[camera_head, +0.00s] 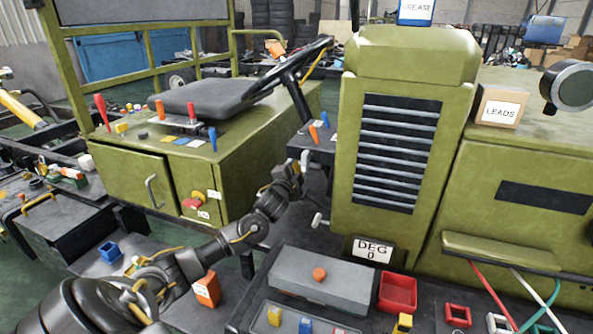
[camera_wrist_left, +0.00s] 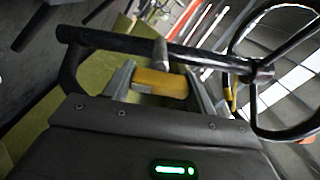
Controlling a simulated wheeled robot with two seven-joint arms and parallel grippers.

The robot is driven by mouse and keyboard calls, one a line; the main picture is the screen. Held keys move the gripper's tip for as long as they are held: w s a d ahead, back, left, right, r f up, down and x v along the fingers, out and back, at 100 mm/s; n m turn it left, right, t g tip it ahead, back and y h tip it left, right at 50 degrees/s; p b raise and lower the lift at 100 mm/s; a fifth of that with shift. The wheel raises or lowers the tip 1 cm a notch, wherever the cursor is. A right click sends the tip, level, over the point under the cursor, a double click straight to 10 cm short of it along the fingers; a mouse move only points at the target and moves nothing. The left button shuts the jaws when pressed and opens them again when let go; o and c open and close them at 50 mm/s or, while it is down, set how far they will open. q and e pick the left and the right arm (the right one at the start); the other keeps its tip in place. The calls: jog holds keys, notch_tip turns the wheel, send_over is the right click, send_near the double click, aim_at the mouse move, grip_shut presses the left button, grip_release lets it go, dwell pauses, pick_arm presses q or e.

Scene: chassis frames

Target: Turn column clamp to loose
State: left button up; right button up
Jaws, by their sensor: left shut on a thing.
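The column clamp shows in the left wrist view as a yellow handle (camera_wrist_left: 160,84) on a short grey stem beside the dark steering column (camera_wrist_left: 130,46). My left gripper (camera_wrist_left: 163,90) is shut on this yellow handle, one finger on each side. In the head view my left gripper (camera_head: 291,172) is beside the lower part of the steering column (camera_head: 297,98), between the green seat box and the grille. The handle cannot be made out there. Whether the clamp is tight or loose cannot be read. My right gripper is not in view.
The steering wheel (camera_head: 289,67) is above my left gripper, and the louvred grille (camera_head: 398,152) stands close on its right. The seat box (camera_head: 235,160) is on its left. A bench with a grey box (camera_head: 322,280) and a red tray (camera_head: 398,291) is in front.

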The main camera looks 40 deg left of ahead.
pick_arm(q)
jog(key=n+p, duration=0.1)
jog(key=n, duration=0.1)
jog(key=shift+n+p, duration=0.3)
jog(key=shift+p, duration=0.1)
jog(key=n+p, duration=0.2)
jog(key=n, duration=0.1)
jog(key=shift+n, duration=0.3)
jog(key=n+p, duration=0.2)
jog(key=n, duration=0.2)
jog(key=shift+n+p, duration=0.5)
jog(key=shift+n, duration=0.9)
jog(key=o, duration=1)
